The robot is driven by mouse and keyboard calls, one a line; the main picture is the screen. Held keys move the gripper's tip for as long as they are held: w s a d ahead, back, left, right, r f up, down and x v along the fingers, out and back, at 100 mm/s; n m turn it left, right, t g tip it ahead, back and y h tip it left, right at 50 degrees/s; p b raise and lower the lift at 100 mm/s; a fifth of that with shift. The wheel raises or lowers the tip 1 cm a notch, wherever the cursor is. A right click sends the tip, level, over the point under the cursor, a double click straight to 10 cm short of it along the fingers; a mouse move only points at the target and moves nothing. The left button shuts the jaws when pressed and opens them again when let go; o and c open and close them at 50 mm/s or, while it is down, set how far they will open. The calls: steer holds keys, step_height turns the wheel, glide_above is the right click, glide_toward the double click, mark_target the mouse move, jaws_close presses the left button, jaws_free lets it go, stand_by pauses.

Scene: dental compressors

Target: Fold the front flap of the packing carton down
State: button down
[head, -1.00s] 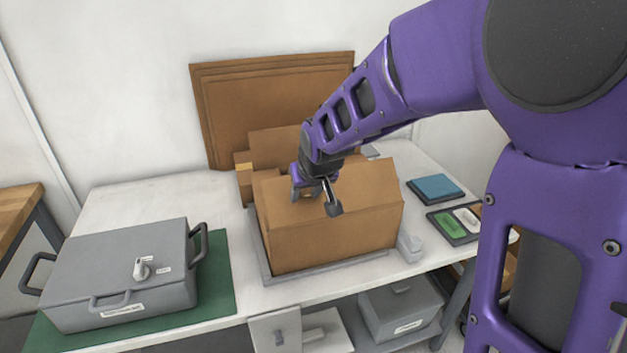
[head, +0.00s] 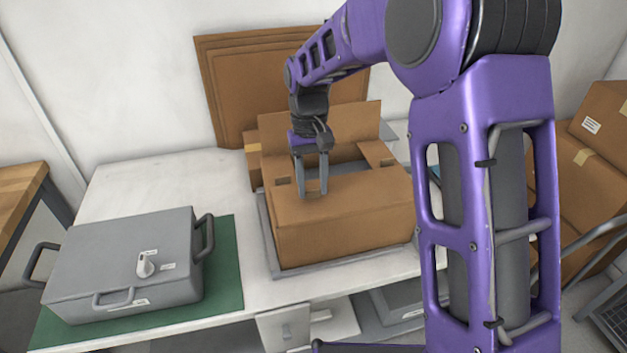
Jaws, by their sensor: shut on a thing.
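The packing carton (head: 345,237) is an open brown box on a grey tray-like base on the white table. Its front flap (head: 365,190) slopes inward from the front top edge and covers the front part of the opening. My gripper (head: 313,194) points down over the left half of this flap, its two fingers at the flap's inner edge and shut on it. The back flap (head: 350,120) stands up behind the opening. The right side flap (head: 376,153) lies inward over the right side. A left flap (head: 280,172) shows partly. The dark inside shows between them.
Flat cardboard sheets (head: 225,85) lean on the wall behind the carton. Brown boxes (head: 590,140) are stacked at the right. The table's back left is clear.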

steer(key=shift+w+f+g, duration=0.2)
steer(key=shift+f+g, duration=0.05)
steer(key=shift+g, duration=0.15)
steer(key=shift+c, duration=2)
jaws_free()
steer(key=shift+r, duration=0.1)
steer(key=v, duration=1.7)
steer(key=shift+a, duration=0.25)
steer(key=shift+w, duration=0.1)
